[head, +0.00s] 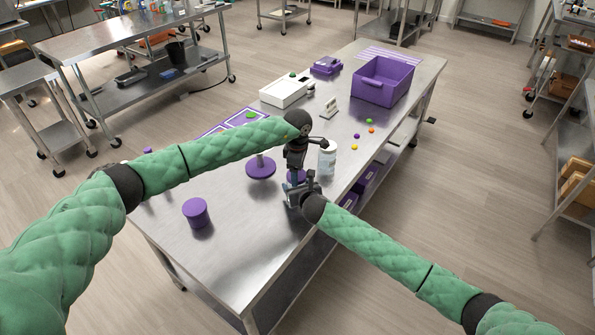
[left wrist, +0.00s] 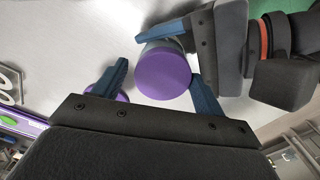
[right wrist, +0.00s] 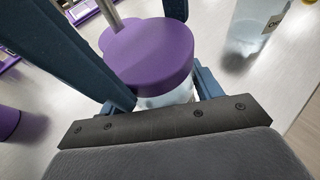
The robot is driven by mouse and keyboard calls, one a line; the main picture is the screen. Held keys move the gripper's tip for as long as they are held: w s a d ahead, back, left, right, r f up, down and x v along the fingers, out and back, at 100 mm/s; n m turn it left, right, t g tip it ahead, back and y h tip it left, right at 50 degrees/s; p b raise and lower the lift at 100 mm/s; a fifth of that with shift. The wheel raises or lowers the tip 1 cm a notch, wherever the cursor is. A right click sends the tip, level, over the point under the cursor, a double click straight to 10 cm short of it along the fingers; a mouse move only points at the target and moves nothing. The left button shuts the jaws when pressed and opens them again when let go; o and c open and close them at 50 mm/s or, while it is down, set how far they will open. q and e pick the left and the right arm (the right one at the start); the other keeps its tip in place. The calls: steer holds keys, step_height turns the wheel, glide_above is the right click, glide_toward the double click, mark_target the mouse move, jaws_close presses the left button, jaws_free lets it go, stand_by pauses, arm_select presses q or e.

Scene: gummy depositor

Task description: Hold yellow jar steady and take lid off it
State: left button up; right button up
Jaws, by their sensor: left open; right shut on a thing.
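A jar with a wide purple lid (right wrist: 150,55) stands upright on the table; its pale, see-through body (right wrist: 175,97) barely shows under the lid, and I see no yellow. My right gripper (head: 298,190) is shut on the jar's body, below the lid. My left gripper (head: 297,176) comes from above, open, its blue fingers on either side of the lid. In the left wrist view the purple lid (left wrist: 163,75) lies near the right finger, with a gap to the left finger. In the head view the grippers mostly hide the jar.
A clear jar with a white lid (head: 327,158) stands close to the right. A purple stand (head: 261,167) is close to the left, and a purple container (head: 196,212) farther left. A purple bin (head: 382,82), white device (head: 284,92) and several gummies (head: 371,130) lie farther back.

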arm_select(q)
steer(key=shift+s, duration=0.15)
step_height(320, 180, up, 4)
steer(key=shift+r, duration=0.15)
steer(key=shift+c, duration=0.4)
steer(key=shift+s+d+f, duration=0.15)
steer(key=shift+s+f, duration=0.15)
steer(key=shift+f, duration=0.15)
steer(key=shift+d+r+h, duration=0.4)
steer(key=shift+d+r, duration=0.15)
steer(key=shift+d, duration=0.15)
steer(key=r, duration=0.1)
steer(key=r+m, duration=0.1)
steer(key=w+r+m, duration=0.1)
steer(key=shift+a+r, duration=0.2)
steer(key=shift+a, duration=0.2)
steer(key=shift+a+m+y, duration=0.2)
steer(key=shift+m+y, duration=0.1)
steer(key=shift+m, duration=0.3)
steer(key=shift+s+a+m, duration=0.1)
steer(key=shift+a+m, duration=0.1)
steer(key=shift+m, duration=0.5)
steer(key=shift+f, duration=4)
